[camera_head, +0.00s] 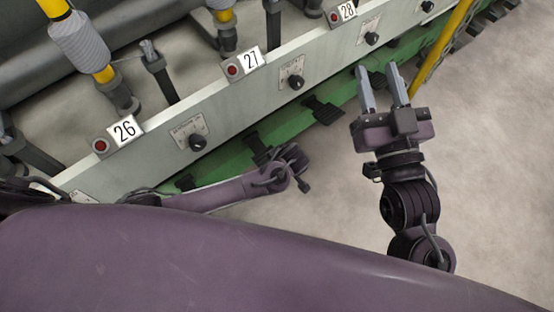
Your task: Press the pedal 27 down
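The label 27 (250,58) stands on the pale machine rail with a red button beside it and a dark knob (296,82) on a plate below. A black pedal (323,110) sticks out of the green base below that knob; it seems to be pedal 27, and nothing touches it. My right gripper (376,67) is open and empty, its two grey fingers parallel, to the right of this pedal. My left arm reaches in from the left along the green base. Its end (290,165) is lower left of the pedal, and its fingers cannot be made out.
Another black pedal (258,148) is close by my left arm's end. A further dark pedal (377,80) shows behind my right fingers. Labels 26 (124,130) and 28 (347,12) flank 27. A yellow post (440,48) stands at the right. The floor (490,150) is clear there.

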